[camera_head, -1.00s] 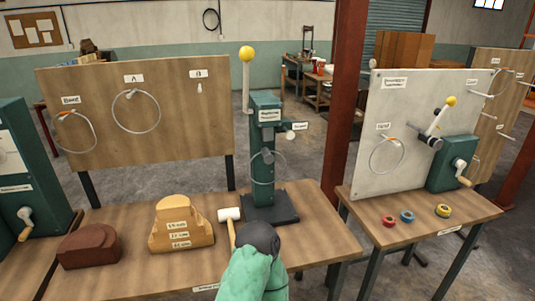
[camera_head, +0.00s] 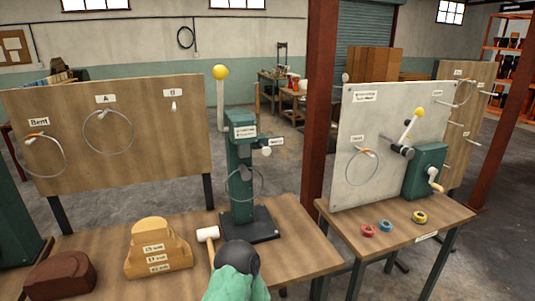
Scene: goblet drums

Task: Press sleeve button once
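A green press-like stand (camera_head: 240,165) rises from a dark base plate (camera_head: 250,226) on the middle table. A small round white knob or button (camera_head: 267,151) sticks out on its right side, beside a small white label (camera_head: 276,141) too small to read surely. A pale lever with a yellow ball (camera_head: 220,72) stands up at its left. A metal ring (camera_head: 246,184) hangs around or in front of the post; which, I cannot tell.
A white-headed mallet (camera_head: 208,234), a stepped tan block (camera_head: 158,248) and a brown block (camera_head: 60,275) lie left of the stand. A green form with a dark top (camera_head: 237,275) partly hides the table front. A right table (camera_head: 395,232) holds coloured rings.

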